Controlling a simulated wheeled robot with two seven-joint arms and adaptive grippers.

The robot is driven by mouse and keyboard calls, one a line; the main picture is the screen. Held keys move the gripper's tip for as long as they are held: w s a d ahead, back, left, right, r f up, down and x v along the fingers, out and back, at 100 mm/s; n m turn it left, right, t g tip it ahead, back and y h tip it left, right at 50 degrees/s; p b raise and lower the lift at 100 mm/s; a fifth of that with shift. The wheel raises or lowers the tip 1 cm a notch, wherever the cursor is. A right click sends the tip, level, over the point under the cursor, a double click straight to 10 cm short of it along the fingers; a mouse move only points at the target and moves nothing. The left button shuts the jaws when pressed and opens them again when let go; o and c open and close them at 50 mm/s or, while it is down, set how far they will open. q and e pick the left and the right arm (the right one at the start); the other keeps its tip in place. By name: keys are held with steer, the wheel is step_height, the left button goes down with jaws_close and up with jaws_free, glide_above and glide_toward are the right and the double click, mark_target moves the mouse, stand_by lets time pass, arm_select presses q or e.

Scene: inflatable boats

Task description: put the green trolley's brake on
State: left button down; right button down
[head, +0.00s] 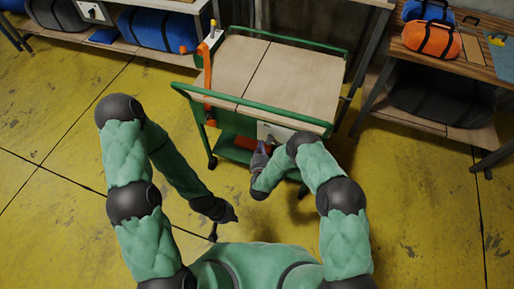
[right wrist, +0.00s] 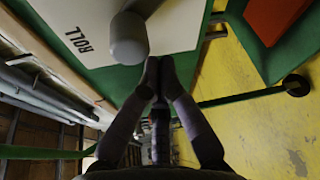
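The green trolley (head: 262,72), with a wooden top and green rails, stands ahead of me. A white panel (head: 275,132) is on its near side. In the right wrist view, this panel (right wrist: 90,35) reads "ROLL", and a grey round-ended lever (right wrist: 128,40) stands out in front of it. My right gripper (head: 264,150) is at the trolley's near side; in its wrist view the fingertips (right wrist: 158,66) are together, close beside the lever's end. Contact is unclear. No object shows between them. My left gripper (head: 234,215) hangs low over the floor, away from the trolley; its fingers are too small to judge.
An orange upright part (head: 207,72) stands at the trolley's left end. A shelf with a blue rolled bag (head: 160,30) is behind left. A wooden bench with an orange bag (head: 432,40) is at right. The yellow floor (head: 60,130) is clear at left.

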mark_target(267, 142)
steer(key=shift+s+d+r+m, duration=0.1)
steer(key=shift+d+r+m, duration=0.3)
steer(key=shift+r+m, duration=0.1)
stand_by(0.6)
steer(key=shift+s+d+r+t, duration=0.25)
steer(key=shift+d+r+t, duration=0.05)
steer(key=shift+d+r, duration=0.65)
steer(key=s+d+m+b, duration=0.1)
steer(key=s+d+b, duration=0.1)
steer(key=d, duration=0.6)
steer(key=shift+s+r+y, duration=0.3)
steer(key=shift+s+r, duration=0.1)
steer(key=shift+m, duration=0.3)
